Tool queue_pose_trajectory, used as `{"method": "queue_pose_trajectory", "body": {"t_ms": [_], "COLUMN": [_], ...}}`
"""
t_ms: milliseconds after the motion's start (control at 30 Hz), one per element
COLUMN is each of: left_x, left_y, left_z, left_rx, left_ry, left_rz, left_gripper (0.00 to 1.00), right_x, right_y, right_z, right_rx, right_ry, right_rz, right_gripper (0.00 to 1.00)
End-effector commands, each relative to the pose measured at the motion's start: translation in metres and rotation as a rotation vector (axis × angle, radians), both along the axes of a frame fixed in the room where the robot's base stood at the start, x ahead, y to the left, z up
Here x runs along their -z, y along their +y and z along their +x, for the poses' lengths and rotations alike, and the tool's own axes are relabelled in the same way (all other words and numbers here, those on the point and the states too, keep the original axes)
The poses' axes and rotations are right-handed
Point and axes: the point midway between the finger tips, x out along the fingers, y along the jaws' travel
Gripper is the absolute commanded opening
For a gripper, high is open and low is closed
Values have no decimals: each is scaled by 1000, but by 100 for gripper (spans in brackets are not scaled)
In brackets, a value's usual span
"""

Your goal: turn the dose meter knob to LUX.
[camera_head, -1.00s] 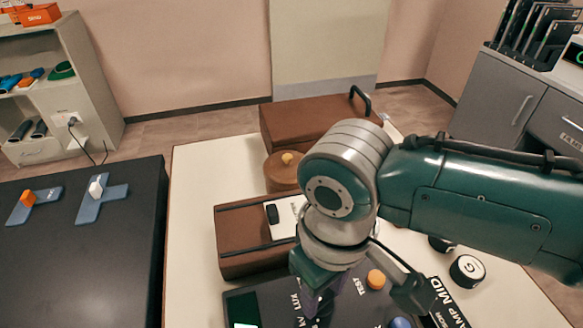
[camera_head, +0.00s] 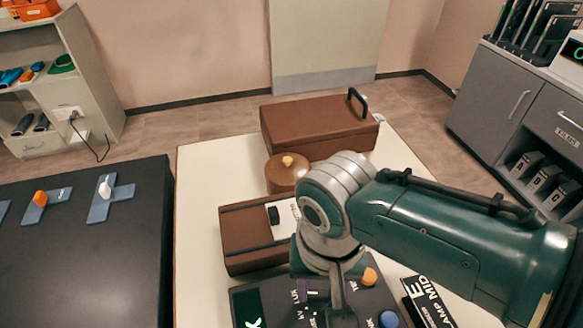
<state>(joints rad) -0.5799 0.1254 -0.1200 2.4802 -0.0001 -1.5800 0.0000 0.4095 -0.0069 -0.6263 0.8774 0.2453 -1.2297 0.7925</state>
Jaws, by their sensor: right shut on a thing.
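The dose meter (camera_head: 272,318) is a dark panel at the bottom of the head view, in front of a brown case. It has a green-lit display (camera_head: 247,305) on its left, an orange button (camera_head: 370,276) and a blue button (camera_head: 389,319). White lettering reading LUX shows left of my gripper. My right gripper (camera_head: 336,298) comes down over the middle of the panel, seen nearly edge-on, and is shut on the knob. The knob is mostly hidden by the gripper, so its pointer direction cannot be read. My left gripper is not in view.
A brown case (camera_head: 240,258), a round brown container (camera_head: 286,178) and a brown box with a black handle (camera_head: 315,128) stand behind the meter. A black labelled plate (camera_head: 428,303) lies right of it. A dark table (camera_head: 80,260) is at left.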

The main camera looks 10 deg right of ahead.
Motion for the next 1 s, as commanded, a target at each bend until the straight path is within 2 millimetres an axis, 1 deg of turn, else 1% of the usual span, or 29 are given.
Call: {"method": "queue_pose_trajectory", "body": {"t_ms": [567, 600, 833, 1000], "left_x": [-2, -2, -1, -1], "left_y": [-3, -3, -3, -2], "left_z": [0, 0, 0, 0], "left_rx": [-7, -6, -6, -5], "left_ry": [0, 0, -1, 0], "left_rz": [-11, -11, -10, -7], "left_gripper": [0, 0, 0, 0], "right_x": [-1, -1, 0, 0], "right_y": [0, 1, 0, 0], "right_z": [1, 1, 1, 0], "right_rx": [27, 27, 26, 26], "right_ry": [-3, -3, -2, -1], "right_rz": [1, 1, 0, 0], "right_gripper": [0, 47, 72, 72]}}
